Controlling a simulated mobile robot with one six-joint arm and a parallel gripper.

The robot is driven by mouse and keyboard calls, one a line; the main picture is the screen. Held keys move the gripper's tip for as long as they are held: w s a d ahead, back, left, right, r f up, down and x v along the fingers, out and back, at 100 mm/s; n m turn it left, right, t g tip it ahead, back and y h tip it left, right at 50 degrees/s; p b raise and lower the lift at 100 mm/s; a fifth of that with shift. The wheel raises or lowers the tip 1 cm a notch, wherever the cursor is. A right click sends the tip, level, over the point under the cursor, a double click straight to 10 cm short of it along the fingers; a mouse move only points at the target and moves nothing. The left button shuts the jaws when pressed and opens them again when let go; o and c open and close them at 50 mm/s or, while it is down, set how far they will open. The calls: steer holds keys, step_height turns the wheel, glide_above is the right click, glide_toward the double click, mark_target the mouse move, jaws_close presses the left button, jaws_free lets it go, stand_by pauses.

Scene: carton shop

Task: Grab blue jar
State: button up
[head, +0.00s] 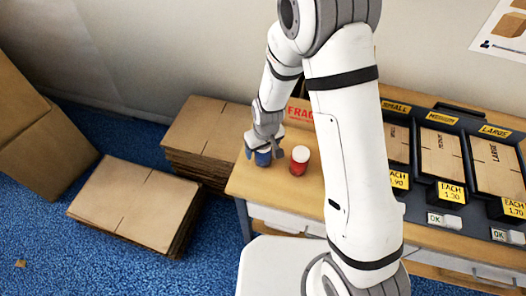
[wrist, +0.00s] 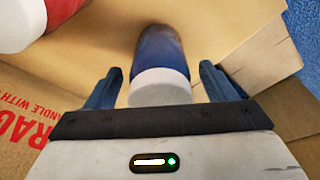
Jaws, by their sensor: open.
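The blue jar (head: 263,157) stands on the left end of the wooden table, right at my gripper (head: 264,150) in the head view. In the wrist view the blue jar (wrist: 161,58), with a white lid, lies between the two blue fingers of my gripper (wrist: 160,88). The fingers are apart, with a gap on each side of the jar. The red jar (head: 299,162) with a white lid stands just right of the blue one. It also shows at the upper left of the wrist view (wrist: 60,12).
A box marked FRAGILE (head: 298,112) is behind the jars. Stacks of flat cartons (head: 205,130) stand left of the table (head: 250,188). Carton slots labelled small, medium and large (head: 440,125) are on the right. Bare tabletop lies in front of the jars.

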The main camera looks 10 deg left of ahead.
steer(key=c, duration=1.2)
